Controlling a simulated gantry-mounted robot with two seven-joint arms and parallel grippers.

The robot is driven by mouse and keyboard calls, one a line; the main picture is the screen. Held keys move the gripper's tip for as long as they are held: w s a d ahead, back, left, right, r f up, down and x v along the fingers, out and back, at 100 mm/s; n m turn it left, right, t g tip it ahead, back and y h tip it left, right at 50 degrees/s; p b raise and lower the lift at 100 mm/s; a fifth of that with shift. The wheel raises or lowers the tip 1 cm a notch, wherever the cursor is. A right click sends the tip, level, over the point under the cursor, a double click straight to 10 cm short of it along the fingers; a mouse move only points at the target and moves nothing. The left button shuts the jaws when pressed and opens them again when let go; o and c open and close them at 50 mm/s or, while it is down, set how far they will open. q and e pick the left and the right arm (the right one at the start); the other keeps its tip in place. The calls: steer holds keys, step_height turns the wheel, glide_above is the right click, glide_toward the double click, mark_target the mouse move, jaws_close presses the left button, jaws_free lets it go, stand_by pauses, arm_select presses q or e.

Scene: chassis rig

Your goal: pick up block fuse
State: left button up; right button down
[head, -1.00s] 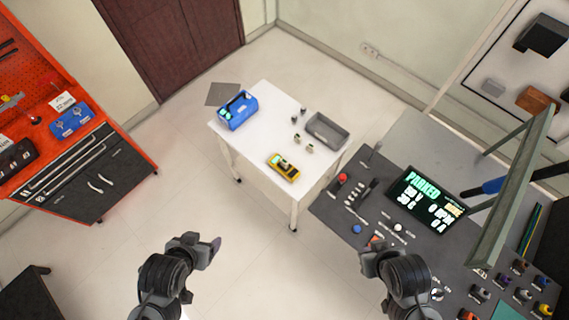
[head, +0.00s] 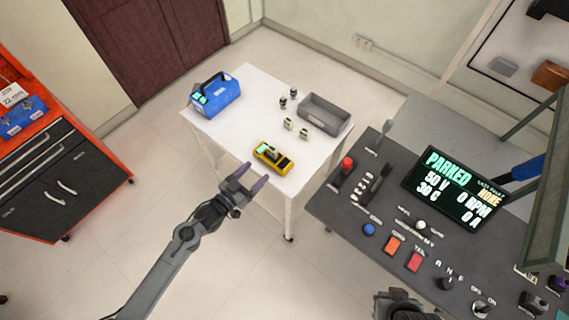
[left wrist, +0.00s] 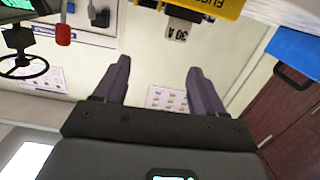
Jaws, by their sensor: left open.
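A yellow fuse tester (head: 267,151) lies on the white table near its front edge. In the left wrist view, its yellow body (left wrist: 222,8) is cut off by the top edge. A pale block fuse marked 30 A (left wrist: 182,30) sits against it there; in the head view I cannot clearly make this fuse out. Two small pale block-shaped parts (head: 296,129) stand behind the tester. My left gripper (head: 250,179) is open and empty, just in front of the tester; its fingers (left wrist: 157,72) are apart from the fuse. Only a dark part of my right arm shows at the bottom edge.
A blue box with a handle (head: 216,94) stands at the table's left. A grey bin (head: 324,114) and two small dark cylinders (head: 288,98) are at the back right. A control console (head: 345,213) with a screen reading PARKED stands close on the right.

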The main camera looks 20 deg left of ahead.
mark_target(270, 151)
arm_select(q)
steer(key=shift+m+t, duration=0.3)
steer(key=shift+t, duration=0.1)
steer(key=w+b, duration=0.1)
steer(key=w, duration=0.2)
steer(key=w+d+b, duration=0.1)
steer(key=w, duration=0.1)
steer(key=w+f+b, duration=0.1)
steer(key=w+b, duration=0.1)
steer(key=w, duration=0.1)
steer(key=shift+w+d+f, duration=0.1)
steer(key=shift+w+d, duration=0.05)
steer(key=shift+w, duration=0.2)
steer(key=shift+w+d+f, duration=0.2)
steer(key=shift+w, duration=0.4)
steer(key=shift+f+b+x, duration=0.15)
steer(key=shift+b+x, duration=0.15)
steer(key=shift+x, duration=0.75)
steer(key=shift+f+b+x, duration=0.15)
steer(key=shift+b+x, duration=0.1)
steer(key=shift+x, duration=0.85)
steer(key=shift+a, duration=0.1)
arm_select(e)
step_height(270, 151, down, 7)
steer(key=shift+r, duration=0.1)
arm_select(q)
steer(key=c, duration=1.2)
steer(key=shift+o, duration=0.2)
